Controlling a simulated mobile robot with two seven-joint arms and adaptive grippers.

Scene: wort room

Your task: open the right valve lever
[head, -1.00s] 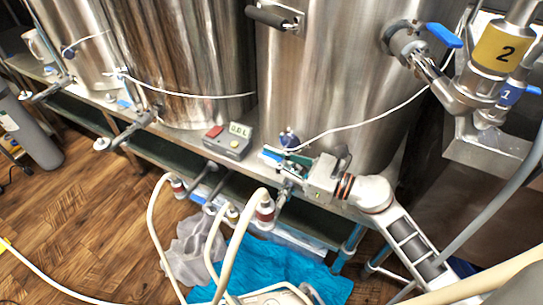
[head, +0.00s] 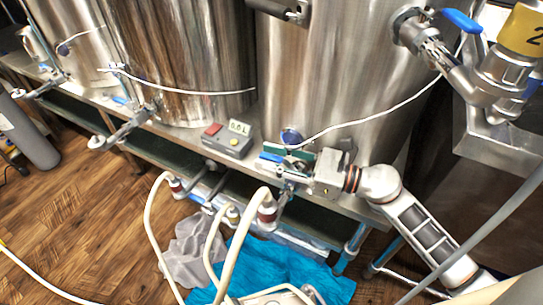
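A short blue valve lever (head: 271,158) sits on the outlet valve at the foot of the right steel tank (head: 325,85), in the head view. My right gripper (head: 292,164) reaches in from the right, its fingers pointing left at this valve. Its two fingers look apart, one higher and one lower, right beside the lever. The fingers hide part of the valve body, and I cannot tell whether they touch the lever. My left gripper is not in view.
A grey control box (head: 228,140) stands left of the valve on the bench. Pale hoses (head: 232,245) run down from fittings below. A blue cloth (head: 265,268) lies on the floor. Another blue-handled valve (head: 461,21) and steel piping (head: 480,85) are at upper right.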

